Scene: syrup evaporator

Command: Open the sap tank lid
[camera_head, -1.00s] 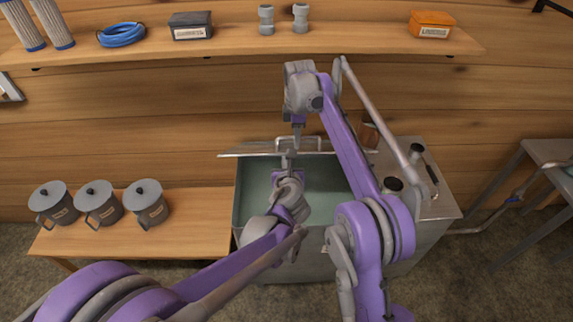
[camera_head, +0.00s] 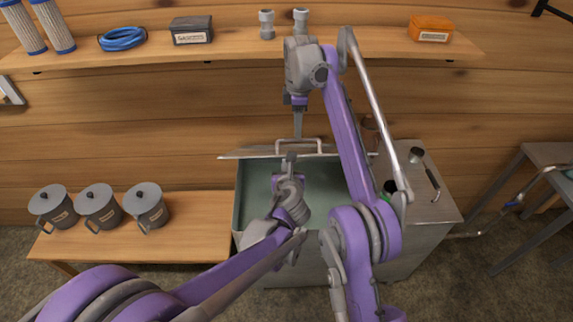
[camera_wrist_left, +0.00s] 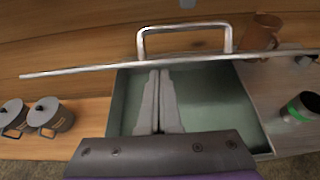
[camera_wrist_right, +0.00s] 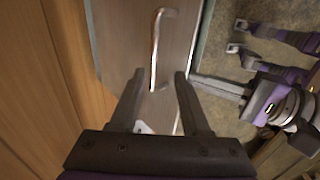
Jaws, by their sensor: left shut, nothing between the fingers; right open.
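The sap tank (camera_head: 243,195) stands open, its pale green inside showing. Its lid (camera_head: 250,154) is raised and seen nearly edge-on along the tank's back, with a bar handle (camera_head: 312,141) on its far face. The lid and handle also show in the left wrist view (camera_wrist_left: 80,70) and in the right wrist view (camera_wrist_right: 118,40). My left gripper (camera_head: 290,158) is shut and empty, over the opening on the lid's near side. My right gripper (camera_head: 298,135) is open and empty near the handle on the far side; in its wrist view the handle lies between and beyond the fingertips.
A ladle (camera_head: 426,172), a brown cup (camera_wrist_left: 262,30) and a green-banded jar (camera_wrist_left: 304,106) stand on the counter right of the opening. Lidded pots (camera_head: 98,207) stand on the wooden bench to the left. A shelf (camera_head: 240,43) with small items runs along the wall.

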